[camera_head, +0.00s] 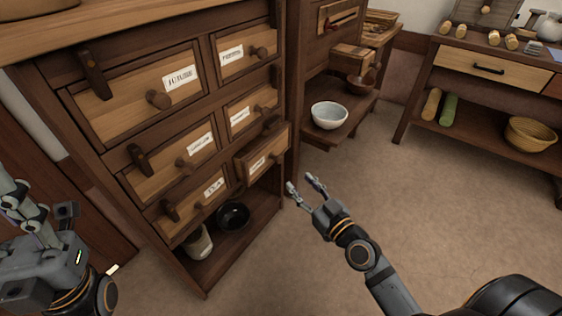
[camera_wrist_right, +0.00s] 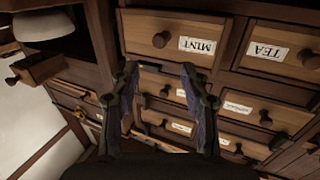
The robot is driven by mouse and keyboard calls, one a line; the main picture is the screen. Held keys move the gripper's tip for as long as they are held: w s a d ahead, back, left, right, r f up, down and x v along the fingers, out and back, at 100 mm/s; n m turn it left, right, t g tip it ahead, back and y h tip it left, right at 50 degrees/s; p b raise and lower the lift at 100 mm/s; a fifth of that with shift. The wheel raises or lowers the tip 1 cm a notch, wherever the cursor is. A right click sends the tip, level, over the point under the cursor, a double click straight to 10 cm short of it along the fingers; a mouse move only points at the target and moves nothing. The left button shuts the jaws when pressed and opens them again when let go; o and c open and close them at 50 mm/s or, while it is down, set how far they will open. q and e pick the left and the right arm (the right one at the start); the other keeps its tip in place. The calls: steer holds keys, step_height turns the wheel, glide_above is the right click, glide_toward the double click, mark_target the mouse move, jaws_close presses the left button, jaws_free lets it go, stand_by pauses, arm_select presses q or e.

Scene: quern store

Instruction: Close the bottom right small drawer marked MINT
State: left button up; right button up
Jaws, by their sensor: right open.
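The MINT drawer (camera_head: 243,163) is the bottom right small drawer of the wooden cabinet. It stands pulled out, with its open top showing. Its front, white label and round knob fill the top middle of the right wrist view (camera_wrist_right: 140,38), where the label reads MINT upside down. My right gripper (camera_head: 302,182) is open and empty, in front of the drawer and a little to its right, apart from it. Its two fingers (camera_wrist_right: 160,72) are spread in the wrist view. My left gripper (camera_head: 18,205) is at the left edge; its jaws are unclear.
The TEA drawer (camera_wrist_right: 281,48) is beside it. Below, a dark bowl (camera_head: 233,216) and a pale jar (camera_head: 199,243) stand on the cabinet's open shelf. A white bowl (camera_head: 329,115) sits on a shelf to the right. The floor (camera_head: 430,210) around my right gripper is clear.

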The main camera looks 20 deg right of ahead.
mark_target(280, 161)
steer(key=x, duration=1)
steer(key=shift+c, duration=0.4)
jaws_close()
